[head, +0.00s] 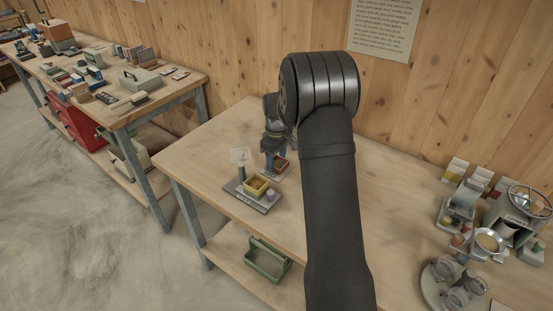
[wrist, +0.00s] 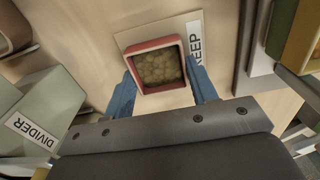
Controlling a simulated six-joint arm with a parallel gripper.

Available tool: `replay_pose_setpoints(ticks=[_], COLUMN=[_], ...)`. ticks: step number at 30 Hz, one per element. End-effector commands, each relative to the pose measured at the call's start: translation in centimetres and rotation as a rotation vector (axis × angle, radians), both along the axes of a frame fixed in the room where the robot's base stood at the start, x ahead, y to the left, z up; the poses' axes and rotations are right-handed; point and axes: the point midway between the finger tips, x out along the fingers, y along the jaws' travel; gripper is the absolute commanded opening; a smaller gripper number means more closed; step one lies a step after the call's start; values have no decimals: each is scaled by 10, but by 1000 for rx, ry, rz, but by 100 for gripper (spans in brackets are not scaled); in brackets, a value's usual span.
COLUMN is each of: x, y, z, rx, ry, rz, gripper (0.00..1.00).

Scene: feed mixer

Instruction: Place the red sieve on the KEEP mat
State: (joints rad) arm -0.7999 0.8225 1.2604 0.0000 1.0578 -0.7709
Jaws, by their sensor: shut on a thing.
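The red sieve (wrist: 157,66) is a square red frame with a yellowish mesh or filling inside. My gripper (wrist: 163,88) is shut on it, with blue fingers at its left and right sides. The sieve also shows small in the head view (head: 281,163), partly hidden by my gripper. The KEEP mat (wrist: 135,40) is a pale sheet whose white label reads KEEP. The sieve is over the mat, with the label just to its right. I cannot tell whether the sieve touches the mat.
In the head view, a dark tray (head: 264,207) with a yellow box stands left of the mat. A grey-green block labelled DIVIDER (wrist: 45,110) is at left in the wrist view. A metal machine (head: 515,215) stands at far right. The bench front left is clear.

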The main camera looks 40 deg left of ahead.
Motion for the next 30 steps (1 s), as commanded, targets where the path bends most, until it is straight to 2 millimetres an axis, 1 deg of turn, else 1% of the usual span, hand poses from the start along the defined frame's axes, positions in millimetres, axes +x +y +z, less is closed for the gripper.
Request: replay_pose_setpoints(ticks=[1,2,3,5,13,17,20,27,30], x=[0,0,0,0,0,0,0,0,0], y=[0,0,0,0,0,0,0,0,0], z=[-2,-2,-2,-2,-1,8,24,77,95], rx=[-1,-1,0,-1,0,1,2,3,1], ry=[1,1,0,0,0,-1,-2,-3,-1], rz=[0,0,0,0,0,0,0,0,0], gripper=[29,56,64,74,74,74,74,74,74])
